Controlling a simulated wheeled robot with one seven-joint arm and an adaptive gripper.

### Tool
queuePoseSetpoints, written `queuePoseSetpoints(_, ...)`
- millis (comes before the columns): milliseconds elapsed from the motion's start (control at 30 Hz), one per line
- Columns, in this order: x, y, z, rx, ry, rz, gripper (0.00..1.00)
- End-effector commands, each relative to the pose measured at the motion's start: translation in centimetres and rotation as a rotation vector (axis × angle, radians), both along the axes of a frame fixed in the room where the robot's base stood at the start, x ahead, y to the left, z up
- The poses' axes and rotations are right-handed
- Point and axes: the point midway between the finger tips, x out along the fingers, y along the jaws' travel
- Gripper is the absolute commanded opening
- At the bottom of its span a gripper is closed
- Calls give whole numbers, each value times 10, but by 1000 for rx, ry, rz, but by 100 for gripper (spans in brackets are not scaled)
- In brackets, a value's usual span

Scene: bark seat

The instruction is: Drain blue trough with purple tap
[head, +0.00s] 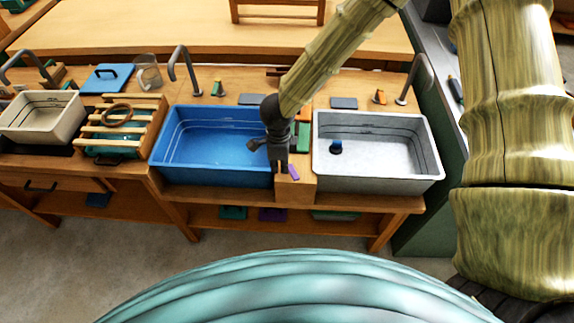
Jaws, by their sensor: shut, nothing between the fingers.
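The blue trough (195,148) is set in the wooden counter, left of the picture's middle. I cannot tell how much water is in it. A small purple piece (294,173), which looks like the purple tap, sits on the wooden block at the front, between the blue trough and the grey one. My dark gripper (279,171) is shut and empty. It points down at the blue trough's right edge, just left of the purple piece. I cannot tell whether they touch. My gripper hides part of the trough's right wall.
A wooden rack (120,128) and a cream basin (42,118) are on the left. Curved spouts (184,62) rise behind the troughs. The floor (90,250) in front looks clear.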

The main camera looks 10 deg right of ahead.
Motion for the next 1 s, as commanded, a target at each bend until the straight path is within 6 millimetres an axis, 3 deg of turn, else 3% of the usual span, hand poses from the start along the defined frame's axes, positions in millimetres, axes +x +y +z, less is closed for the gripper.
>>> queuePoseSetpoints(267,0,0,-7,0,0,0,0)
queuePoseSetpoints(700,0,0,-38,-1,1,0,0)
queuePoseSetpoints(1000,0,0,-40,0,0,0,0)
